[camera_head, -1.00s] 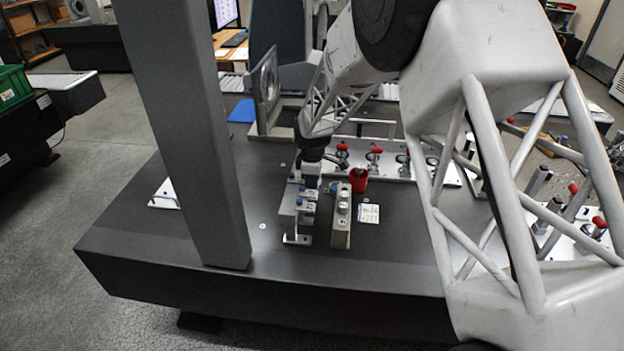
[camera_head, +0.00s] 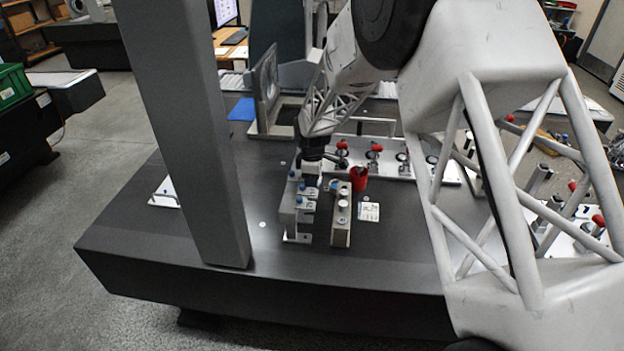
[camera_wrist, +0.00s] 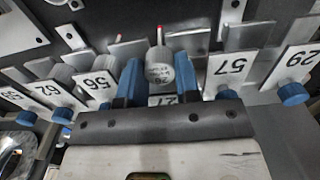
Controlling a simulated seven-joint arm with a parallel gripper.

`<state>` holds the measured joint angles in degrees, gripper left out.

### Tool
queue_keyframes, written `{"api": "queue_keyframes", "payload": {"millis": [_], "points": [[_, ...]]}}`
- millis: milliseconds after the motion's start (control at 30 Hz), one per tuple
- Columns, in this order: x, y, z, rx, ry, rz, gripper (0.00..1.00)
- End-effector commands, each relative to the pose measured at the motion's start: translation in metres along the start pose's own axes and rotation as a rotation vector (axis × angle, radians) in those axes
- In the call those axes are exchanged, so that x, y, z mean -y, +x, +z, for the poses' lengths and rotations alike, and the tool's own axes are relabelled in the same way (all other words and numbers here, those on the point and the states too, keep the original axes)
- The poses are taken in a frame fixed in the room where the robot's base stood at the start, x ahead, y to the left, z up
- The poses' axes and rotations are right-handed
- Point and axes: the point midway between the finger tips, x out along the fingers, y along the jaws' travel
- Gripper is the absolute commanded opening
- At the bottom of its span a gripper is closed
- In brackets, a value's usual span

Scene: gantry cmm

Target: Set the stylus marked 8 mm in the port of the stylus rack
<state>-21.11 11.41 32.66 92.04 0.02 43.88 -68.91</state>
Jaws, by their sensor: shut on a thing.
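My gripper (camera_wrist: 158,63) has blue fingers shut on a grey cylindrical stylus (camera_wrist: 159,72) with a thin stem and a red tip. Small print shows on the stylus, too small to read surely. In the wrist view the stylus is in front of a row of numbered plates, the stylus rack (camera_wrist: 232,68). The plate between my fingers is partly hidden, and I cannot tell whether the stylus touches the rack. In the head view my gripper (camera_head: 312,168) is over the back of the stepped rack (camera_head: 297,220), and the held stylus is hard to make out.
A narrow block (camera_head: 341,236) with round silver pieces stands just right of the rack. A fixture with red-handled clamps (camera_head: 393,167) lies behind.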

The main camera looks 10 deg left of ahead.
Motion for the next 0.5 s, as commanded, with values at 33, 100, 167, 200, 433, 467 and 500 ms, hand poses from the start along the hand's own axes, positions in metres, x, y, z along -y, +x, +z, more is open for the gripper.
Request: {"api": "queue_keyframes", "payload": {"millis": [33, 100, 167, 200, 433, 467, 500], "points": [[0.0000, 0.0006, 0.0000, 0.000, 0.000, 0.000, 0.11], [0.0000, 0.0013, 0.0000, 0.000, 0.000, 0.000, 0.11], [-0.0001, 0.0015, 0.0000, 0.000, 0.000, 0.000, 0.11], [-0.0001, 0.0015, 0.0000, 0.000, 0.000, 0.000, 0.11], [0.0000, 0.0016, 0.0000, 0.000, 0.000, 0.000, 0.44], [0.0000, 0.0016, 0.0000, 0.000, 0.000, 0.000, 0.49], [0.0000, 0.0016, 0.0000, 0.000, 0.000, 0.000, 0.55]]}}
